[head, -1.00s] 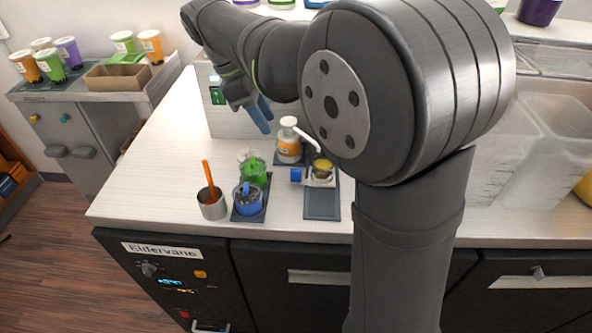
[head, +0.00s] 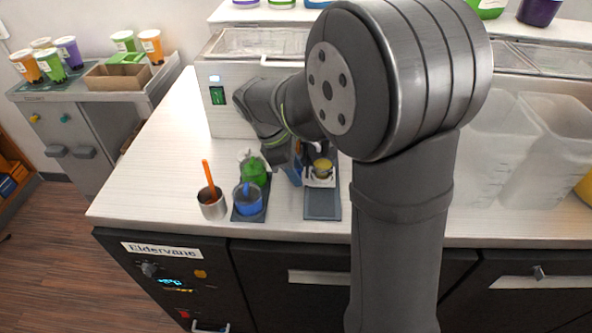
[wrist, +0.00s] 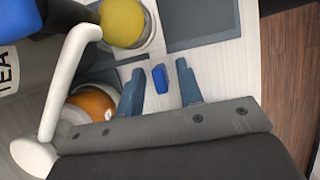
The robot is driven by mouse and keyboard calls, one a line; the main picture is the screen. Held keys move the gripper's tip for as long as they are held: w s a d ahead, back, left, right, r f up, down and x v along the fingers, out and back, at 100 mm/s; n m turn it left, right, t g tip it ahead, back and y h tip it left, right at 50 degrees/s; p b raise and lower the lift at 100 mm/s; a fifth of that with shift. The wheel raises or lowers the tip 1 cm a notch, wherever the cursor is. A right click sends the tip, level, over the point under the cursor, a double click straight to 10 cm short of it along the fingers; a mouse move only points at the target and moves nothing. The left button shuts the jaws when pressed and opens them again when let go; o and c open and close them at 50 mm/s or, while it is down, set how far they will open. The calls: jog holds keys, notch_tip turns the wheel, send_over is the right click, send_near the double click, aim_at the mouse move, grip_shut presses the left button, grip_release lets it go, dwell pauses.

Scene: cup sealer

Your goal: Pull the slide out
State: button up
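The slide's small blue handle (wrist: 160,78) shows in the wrist view, beside the pale unit with a round yellow top (wrist: 122,22). I take it to be the slide's handle. My gripper (wrist: 160,70) is open, with one finger on each side of the handle and visible gaps to both. In the head view, my gripper (head: 295,172) is just left of the unit (head: 322,167), which stands at the back of a dark mat (head: 322,204). The handle is hidden behind the gripper there. The slide's body is not clearly visible.
A green cup (head: 253,172) and a blue cup (head: 247,198) stand left. A metal cup (head: 212,205) holds an orange stick. The counter in front is clear.

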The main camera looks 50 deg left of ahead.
jog(key=shift+d+f, duration=0.1)
jog(key=shift+f, duration=0.1)
grip_shut()
jog(key=s+d, duration=0.6)
jog(key=shift+s+d, duration=0.25)
jog(key=shift+s, duration=0.05)
grip_release()
jog(key=shift+s+d, duration=0.1)
